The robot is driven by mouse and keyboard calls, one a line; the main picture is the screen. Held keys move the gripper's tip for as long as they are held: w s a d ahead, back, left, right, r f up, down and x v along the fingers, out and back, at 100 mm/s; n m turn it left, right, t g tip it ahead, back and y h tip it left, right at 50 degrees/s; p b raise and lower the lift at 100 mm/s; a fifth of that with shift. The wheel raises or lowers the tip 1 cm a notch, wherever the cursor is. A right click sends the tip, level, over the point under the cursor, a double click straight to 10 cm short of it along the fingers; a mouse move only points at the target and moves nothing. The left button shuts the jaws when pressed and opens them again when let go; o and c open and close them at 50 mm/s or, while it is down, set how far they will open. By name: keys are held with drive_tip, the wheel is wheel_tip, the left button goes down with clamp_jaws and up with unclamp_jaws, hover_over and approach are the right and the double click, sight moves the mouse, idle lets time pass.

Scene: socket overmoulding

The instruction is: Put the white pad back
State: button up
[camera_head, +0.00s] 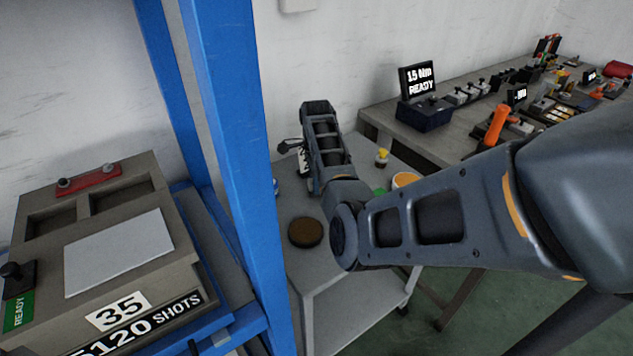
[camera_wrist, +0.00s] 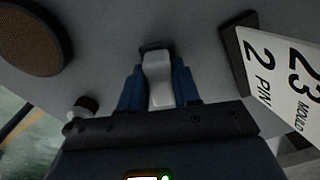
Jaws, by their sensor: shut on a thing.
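The white pad (camera_wrist: 158,82) shows in the wrist view as a small pale block, narrower toward its near end. My gripper (camera_wrist: 158,90) is shut on it, with one blue finger on each side. A dark edge shows at the pad's far end; I cannot tell if it belongs to the pad or to something behind it. The grey table top lies beyond the pad, and I cannot tell whether the pad touches it. In the head view my arm reaches over the small grey table (camera_head: 318,266), and its own links hide the fingers and the pad.
A round brown-topped disc (camera_head: 305,232) lies on the small table, also in the wrist view (camera_wrist: 32,38). A "23 MOULD 2 PIN" sign (camera_wrist: 290,70) stands close at right. A small dark-and-white item (camera_wrist: 84,106) is at left. A blue post (camera_head: 235,170) stands left of the table.

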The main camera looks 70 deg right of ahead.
drive_tip(key=shift+f, duration=0.25)
drive_tip(key=shift+f, duration=0.15)
drive_tip(key=o, duration=0.9)
drive_tip(key=shift+o, duration=0.2)
wheel_tip(320, 180, up, 12)
drive_tip(key=b, duration=0.1)
